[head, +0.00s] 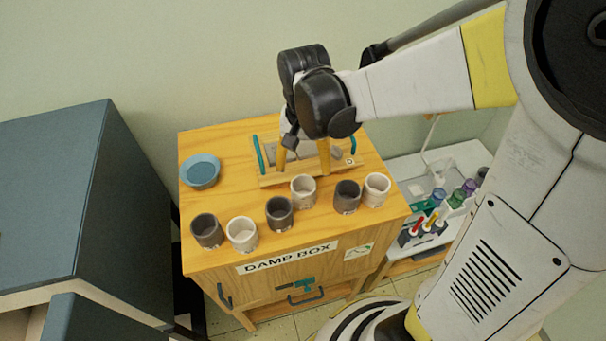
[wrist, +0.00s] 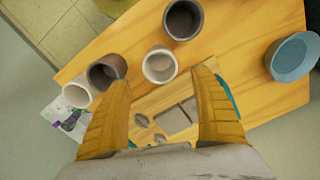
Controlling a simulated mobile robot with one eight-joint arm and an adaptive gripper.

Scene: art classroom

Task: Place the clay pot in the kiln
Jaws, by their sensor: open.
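Several small pots stand upright along the front of the wooden damp box (head: 215,265), some pale and some dark grey. I cannot tell which is the task's clay pot. My gripper (head: 304,168) is open and empty, pointing down just behind a pale pot (head: 303,191). In the wrist view this pale pot (wrist: 160,65) shows just beyond and between the yellow fingertips (wrist: 160,78). A dark pot (wrist: 106,71) is close to the left finger, and another dark pot (wrist: 183,20) is farther off. I see nothing clearly identifiable as the kiln.
A tray with teal handles (head: 261,154) lies under my gripper. A blue bowl (head: 200,171) sits at the box's left back. A blue-grey cabinet (head: 50,190) stands at left. At right, a white table (head: 405,172) holds bottles and tools.

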